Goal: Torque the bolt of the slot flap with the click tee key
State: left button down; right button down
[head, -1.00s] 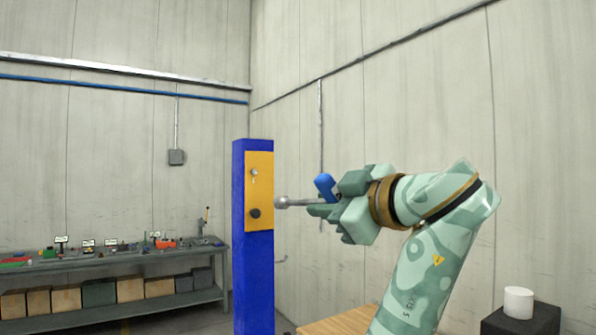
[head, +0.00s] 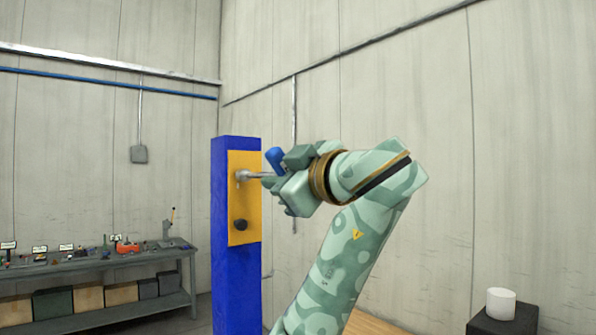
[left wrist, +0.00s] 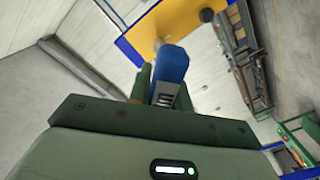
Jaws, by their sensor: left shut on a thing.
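The click tee key shows its blue handle (head: 274,158) and a grey metal shaft ending in a round socket head. My left gripper (head: 273,180) is shut on the key near its handle. The socket head lies over the upper part of the yellow panel (head: 243,205) on the blue post, where the bolt was seen earlier. The head covers the bolt, so I cannot tell whether it is fully seated. A dark round knob (head: 240,225) sits lower on the panel. The left wrist view shows the blue handle (left wrist: 170,66) between the fingers. My right gripper is out of view.
The blue post (head: 232,290) stands upright. A grey workbench (head: 100,258) with small items and boxes is at the left. A white cylinder (head: 501,303) stands on a black block at the lower right. A wooden top (head: 375,325) shows behind my arm.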

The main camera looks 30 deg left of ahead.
pick_arm(q)
jog(key=shift+a+n, duration=0.25)
jog(key=shift+n, duration=0.95)
jog(key=shift+d+f+n, duration=0.1)
jog(key=shift+d+n, duration=0.15)
jog(key=shift+n, duration=0.35)
jog(key=shift+d+f+n+b, duration=0.15)
jog(key=shift+f+n+b, duration=0.05)
jog(key=shift+n+b, duration=1.1)
jog(key=shift+n, duration=0.2)
jog(key=shift+r+n, duration=0.15)
jog(key=shift+n, duration=0.55)
jog(key=shift+r+n+b, duration=0.15)
jog(key=shift+n+b, duration=0.15)
jog(key=shift+n, duration=0.7)
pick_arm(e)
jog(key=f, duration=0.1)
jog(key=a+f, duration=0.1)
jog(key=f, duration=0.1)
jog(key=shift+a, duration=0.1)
